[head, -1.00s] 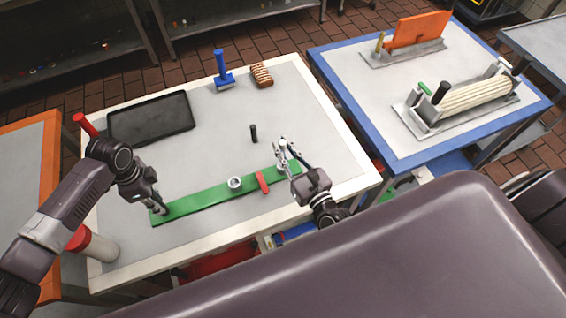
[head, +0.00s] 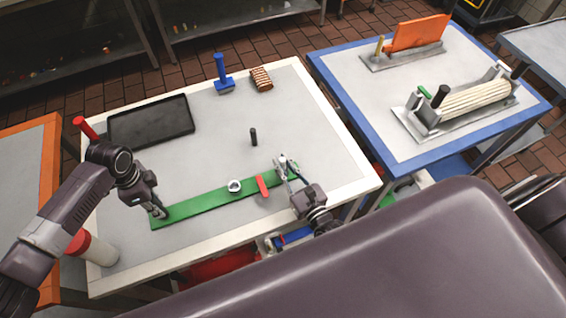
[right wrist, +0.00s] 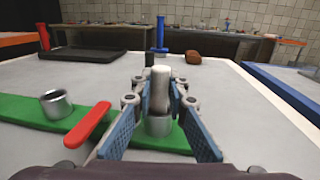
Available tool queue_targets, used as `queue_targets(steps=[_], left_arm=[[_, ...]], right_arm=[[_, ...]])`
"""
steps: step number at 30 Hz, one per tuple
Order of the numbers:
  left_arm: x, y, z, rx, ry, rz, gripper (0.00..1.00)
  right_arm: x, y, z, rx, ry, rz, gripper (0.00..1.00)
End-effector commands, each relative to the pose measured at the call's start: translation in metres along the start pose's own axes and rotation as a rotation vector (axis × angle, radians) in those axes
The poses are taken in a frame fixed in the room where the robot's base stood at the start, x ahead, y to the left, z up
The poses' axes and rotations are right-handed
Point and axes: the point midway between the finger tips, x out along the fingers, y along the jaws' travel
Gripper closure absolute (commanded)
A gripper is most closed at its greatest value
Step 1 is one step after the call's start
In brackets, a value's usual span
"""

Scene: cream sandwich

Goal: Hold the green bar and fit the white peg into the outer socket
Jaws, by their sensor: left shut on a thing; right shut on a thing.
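The green bar (head: 205,202) lies flat on the table and also shows in the right wrist view (right wrist: 100,132). My left gripper (head: 162,211) is shut on its left end. My right gripper (head: 284,166) is shut on the upright white peg (right wrist: 161,83) over the bar's right end. The outer socket (right wrist: 158,126), a metal ring, is directly below the peg in the right wrist view; the peg's lower end meets its rim there, and I cannot tell how deep it sits. The other metal socket (head: 235,186) is empty near the bar's middle.
A red piece (head: 262,187) lies across the bar between the sockets. A black peg (head: 254,137) stands behind it. A black tray (head: 150,120), a blue-handled tool (head: 222,75) and a brown ridged block (head: 261,79) are further back.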

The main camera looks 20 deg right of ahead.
Motion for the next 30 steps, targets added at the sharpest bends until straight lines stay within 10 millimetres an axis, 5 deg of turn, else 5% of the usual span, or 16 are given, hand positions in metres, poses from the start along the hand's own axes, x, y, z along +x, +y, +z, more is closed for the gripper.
queue_targets(steps=[4, 5, 9, 20, 30], left_arm=[[0.000, -0.001, 0.000, 0.000, 0.000, -0.001, 1.00], [0.000, -0.001, 0.000, 0.000, 0.000, -0.001, 1.00], [0.000, -0.001, 0.000, 0.000, 0.000, -0.001, 1.00], [0.000, -0.001, 0.000, 0.000, 0.000, -0.001, 1.00], [0.000, -0.001, 0.000, 0.000, 0.000, -0.001, 1.00]], right_arm=[[0.000, 0.000, -0.003, -0.001, 0.001, 0.000, 1.00], [0.000, 0.000, -0.003, 0.000, 0.001, 0.000, 0.83], [0.000, 0.000, -0.002, 0.000, 0.001, 0.000, 0.69], [0.000, 0.000, 0.001, 0.000, 0.000, 0.000, 0.69], [-0.068, 0.000, -0.001, 0.000, 0.005, 0.001, 0.69]])
